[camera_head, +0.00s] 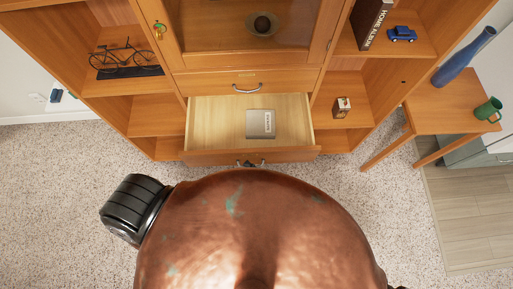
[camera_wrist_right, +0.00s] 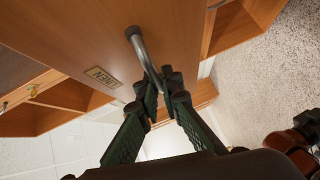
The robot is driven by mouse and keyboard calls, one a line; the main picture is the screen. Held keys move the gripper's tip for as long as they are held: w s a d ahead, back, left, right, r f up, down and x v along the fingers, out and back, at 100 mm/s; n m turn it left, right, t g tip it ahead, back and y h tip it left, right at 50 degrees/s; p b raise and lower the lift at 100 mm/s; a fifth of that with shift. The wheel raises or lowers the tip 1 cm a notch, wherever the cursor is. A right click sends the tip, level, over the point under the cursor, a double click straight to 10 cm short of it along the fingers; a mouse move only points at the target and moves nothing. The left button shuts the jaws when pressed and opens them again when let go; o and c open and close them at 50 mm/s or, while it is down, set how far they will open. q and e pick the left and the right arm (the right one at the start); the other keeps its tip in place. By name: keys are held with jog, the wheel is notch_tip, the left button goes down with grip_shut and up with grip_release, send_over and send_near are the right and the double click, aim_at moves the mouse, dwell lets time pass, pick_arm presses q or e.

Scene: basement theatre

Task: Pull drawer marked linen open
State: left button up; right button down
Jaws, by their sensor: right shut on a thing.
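The lower drawer (camera_head: 210,120) of the wooden cabinet stands pulled out, its pale inside showing in the head view. In the right wrist view its front (camera_wrist_right: 85,35) carries an upside-down LINEN label (camera_wrist_right: 102,77) and a curved metal handle (camera_wrist_right: 140,50). My right gripper (camera_wrist_right: 160,82) is shut on one end of this handle. In the head view only dark bits of my right gripper (camera_head: 250,163) show at the drawer front, and my copper body hides the rest. A grey box-like thing (camera_head: 260,124) lies inside the drawer. My left gripper is not in view.
A shut drawer (camera_head: 240,83) with its own handle is just above the open one. Shelves hold a model bicycle (camera_head: 126,62), a small box (camera_head: 341,106) and a blue toy car (camera_head: 402,34). A side table (camera_head: 440,107) stands at right. Speckled floor is clear at left.

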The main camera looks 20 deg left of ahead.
jog(key=shift+s+d, duration=0.2)
jog(key=shift+s, duration=0.05)
jog(key=c, duration=2.4)
grip_release()
jog(key=v, duration=1.2)
jog(key=shift+f, duration=0.1)
